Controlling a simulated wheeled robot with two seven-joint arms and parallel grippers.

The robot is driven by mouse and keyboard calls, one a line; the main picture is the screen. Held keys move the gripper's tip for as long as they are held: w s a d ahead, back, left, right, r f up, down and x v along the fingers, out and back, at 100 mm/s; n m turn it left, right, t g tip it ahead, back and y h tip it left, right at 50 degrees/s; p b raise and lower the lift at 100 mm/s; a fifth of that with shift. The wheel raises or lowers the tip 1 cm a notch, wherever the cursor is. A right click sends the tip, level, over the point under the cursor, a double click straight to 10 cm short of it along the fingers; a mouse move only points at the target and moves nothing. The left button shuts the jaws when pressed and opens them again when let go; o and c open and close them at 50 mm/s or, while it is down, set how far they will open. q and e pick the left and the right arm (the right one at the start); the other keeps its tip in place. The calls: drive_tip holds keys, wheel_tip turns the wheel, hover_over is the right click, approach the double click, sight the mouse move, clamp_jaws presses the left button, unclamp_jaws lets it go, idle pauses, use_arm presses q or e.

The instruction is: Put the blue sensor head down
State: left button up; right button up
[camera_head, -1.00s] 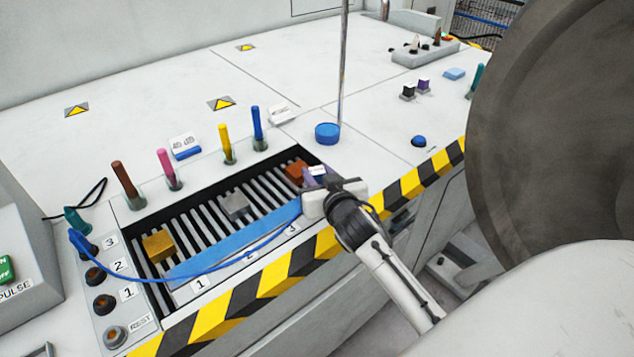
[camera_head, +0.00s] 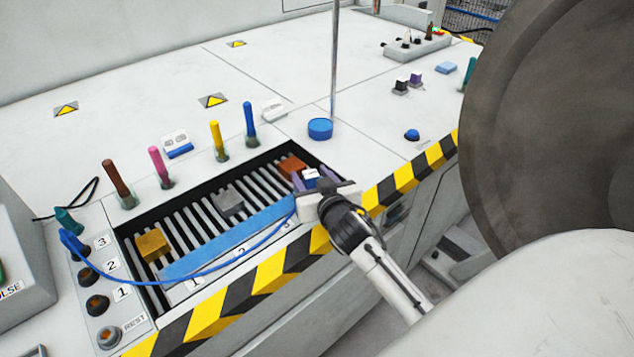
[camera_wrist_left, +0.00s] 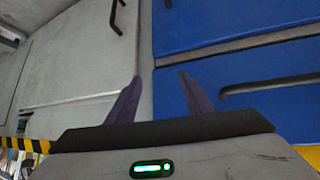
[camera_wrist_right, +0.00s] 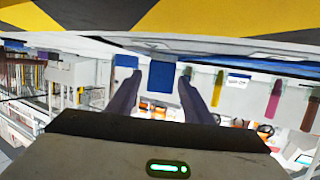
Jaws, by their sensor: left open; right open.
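The blue sensor head (camera_head: 311,174), with a pale top, is at the right end of the slatted tray (camera_head: 190,268), beside the copper-brown block. A blue cable (camera_head: 200,273) runs across the tray towards it. My right gripper (camera_head: 312,181) is open, with its purple fingers on either side of the head; I cannot tell whether they touch it. In the right wrist view the blue head (camera_wrist_right: 161,76) shows between the parted fingertips. My left gripper (camera_wrist_left: 159,78) is open and empty, in front of grey and blue panels, and is not visible in the head view.
The tray holds a yellow block (camera_head: 152,244), a grey block (camera_head: 229,201) and a copper-brown block (camera_head: 291,165). Coloured pegs, such as the blue one (camera_head: 250,122), stand along its far edge. A thin upright rod (camera_head: 334,60) rises behind. A large dark wheel (camera_head: 550,120) fills the right.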

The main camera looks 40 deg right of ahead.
drive_tip(key=v, duration=1.1)
drive_tip(key=shift+s, duration=0.3)
use_arm(q)
drive_tip(key=shift+s+a, duration=0.1)
drive_tip(key=shift+s, duration=0.05)
